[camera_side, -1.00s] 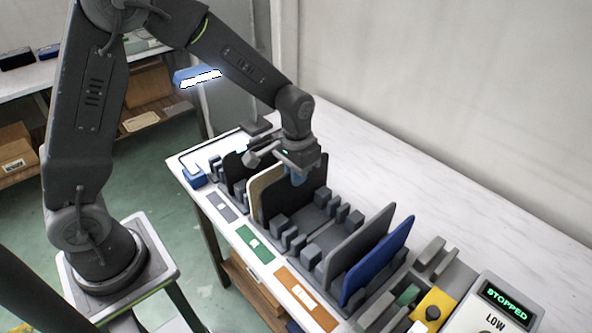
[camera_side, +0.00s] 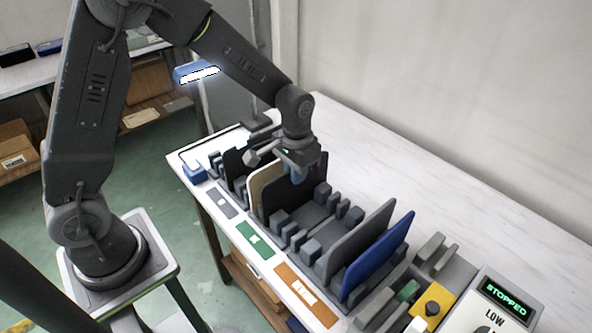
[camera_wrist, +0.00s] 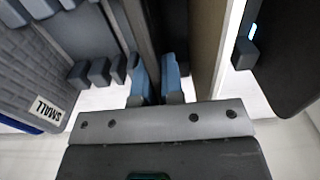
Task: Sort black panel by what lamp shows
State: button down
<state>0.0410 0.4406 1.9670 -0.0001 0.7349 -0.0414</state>
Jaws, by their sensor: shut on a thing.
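The black panel (camera_side: 279,201) stands upright in the slotted grey rack, near the beige panel. My gripper (camera_side: 298,177) is shut on its top edge from above. In the wrist view, the blue fingertips (camera_wrist: 157,88) are close together around the panel's edge. A lit lamp bar (camera_side: 199,75) in a blue housing glows white at the upper left. A control box at the lower right has a display (camera_side: 506,297) that reads STOPPED in green, with LOW printed below it. The panel's lower edge is hidden in the rack.
The beige panel (camera_side: 256,187) and another black panel (camera_side: 234,164) stand close on the left. A grey panel (camera_side: 357,241) and a blue panel (camera_side: 379,262) stand to the right, past empty slots. Grey, green (camera_side: 255,240) and orange (camera_side: 306,296) labels line the front. The white table behind is clear.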

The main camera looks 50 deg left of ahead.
jog(key=c, duration=1.2)
grip_release()
jog(key=shift+o, duration=0.2)
jog(key=shift+r, duration=0.1)
notch_tip(320, 180, up, 14)
jog(key=shift+f, duration=0.2)
jog(key=s+r+t, duration=0.2)
jog(key=s, duration=0.7)
jog(key=s+a+r+t, duration=0.1)
jog(key=s+r+t, duration=0.1)
jog(key=s, duration=0.8)
jog(key=shift+a+r+t, duration=0.3)
jog(key=shift+r+t, duration=0.05)
jog(key=shift+t, duration=0.45)
